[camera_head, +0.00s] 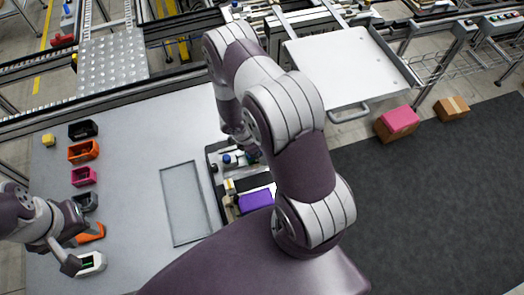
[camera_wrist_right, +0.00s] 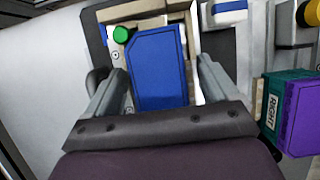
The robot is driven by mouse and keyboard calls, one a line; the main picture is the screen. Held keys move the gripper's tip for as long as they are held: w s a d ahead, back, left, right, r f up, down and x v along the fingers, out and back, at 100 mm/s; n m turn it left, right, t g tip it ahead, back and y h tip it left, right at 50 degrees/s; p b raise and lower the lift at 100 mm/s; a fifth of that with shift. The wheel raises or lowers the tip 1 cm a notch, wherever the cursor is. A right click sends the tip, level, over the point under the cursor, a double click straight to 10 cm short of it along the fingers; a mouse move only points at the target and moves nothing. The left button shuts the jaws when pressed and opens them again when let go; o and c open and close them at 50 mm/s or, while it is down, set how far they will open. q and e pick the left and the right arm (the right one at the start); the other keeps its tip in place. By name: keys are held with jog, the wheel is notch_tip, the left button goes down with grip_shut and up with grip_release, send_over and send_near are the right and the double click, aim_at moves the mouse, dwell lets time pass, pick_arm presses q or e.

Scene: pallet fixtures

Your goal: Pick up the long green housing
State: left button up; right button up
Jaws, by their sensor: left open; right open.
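I cannot make out a thing that is clearly the long green housing. A dark green block face labelled RIGHT (camera_wrist_right: 284,108), with a purple side, shows at the right of the right wrist view, outside my right fingers. My right gripper (camera_wrist_right: 160,82) is open, its fingers on either side of a blue plate (camera_wrist_right: 160,65); contact cannot be told. In the head view my right arm hides this gripper. My left gripper (camera_head: 76,243) is open by an orange housing (camera_head: 92,233) and a white housing (camera_head: 92,264) with a small dark green part.
A shallow grey tray (camera_head: 184,204) lies mid-table. A purple block (camera_head: 256,200) sits in the fixture area beside my right arm.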

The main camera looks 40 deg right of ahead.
grip_shut()
jog(key=shift+w, duration=0.1)
